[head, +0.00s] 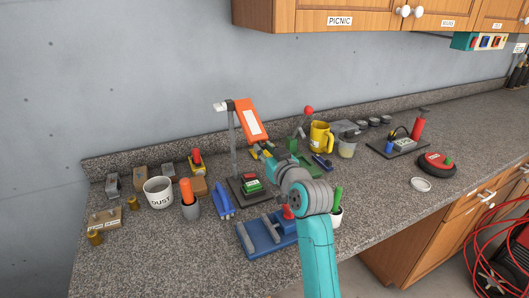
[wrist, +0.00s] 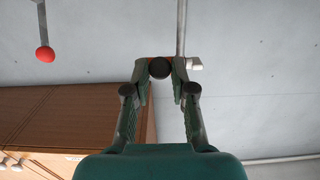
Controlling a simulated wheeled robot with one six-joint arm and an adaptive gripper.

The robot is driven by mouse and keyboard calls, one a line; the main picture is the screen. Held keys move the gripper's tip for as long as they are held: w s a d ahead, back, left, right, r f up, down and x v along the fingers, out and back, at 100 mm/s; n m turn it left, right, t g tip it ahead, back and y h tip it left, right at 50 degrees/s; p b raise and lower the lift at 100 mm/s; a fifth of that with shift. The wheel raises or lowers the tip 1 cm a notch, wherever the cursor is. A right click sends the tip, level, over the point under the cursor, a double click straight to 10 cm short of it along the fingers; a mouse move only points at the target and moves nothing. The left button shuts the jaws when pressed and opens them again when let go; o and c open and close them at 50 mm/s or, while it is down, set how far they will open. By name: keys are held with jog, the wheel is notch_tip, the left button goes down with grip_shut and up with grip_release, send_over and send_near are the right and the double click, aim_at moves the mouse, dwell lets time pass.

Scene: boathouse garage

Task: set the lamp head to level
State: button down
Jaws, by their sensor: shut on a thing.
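The lamp stands on the worktop, with an orange lamp head (head: 248,119) on a thin grey post (head: 232,142) above a dark base (head: 238,197). The head is tilted, sloping down to the right from the post top, with a pale panel on its face. My gripper (head: 264,150) is at its lower end. In the wrist view my gripper (wrist: 160,72) has its fingertips closed around a dark round part (wrist: 160,68) at the lamp head's end. Only an orange edge shows behind that part. The post (wrist: 181,28) and a white end piece (wrist: 194,63) show beyond.
A red ball on a stick (head: 308,109) and a yellow mug (head: 321,137) stand right of the lamp. A blue tool (head: 222,200) and a dust cup (head: 158,191) are to its left. A blue fixture (head: 263,236) lies in front.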

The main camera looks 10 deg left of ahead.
notch_tip(320, 180, up, 9)
jog(key=s+g+h, duration=0.1)
jog(key=g+h, duration=0.2)
jog(key=g, duration=0.1)
jog(key=shift+s+d+g, duration=0.15)
jog(key=shift+d+g, duration=0.15)
jog(key=shift+d, duration=0.15)
jog(key=shift+f, duration=0.1)
jog(key=c, duration=1)
grip_release()
jog(key=v, duration=1.2)
jog(key=shift+a, duration=0.1)
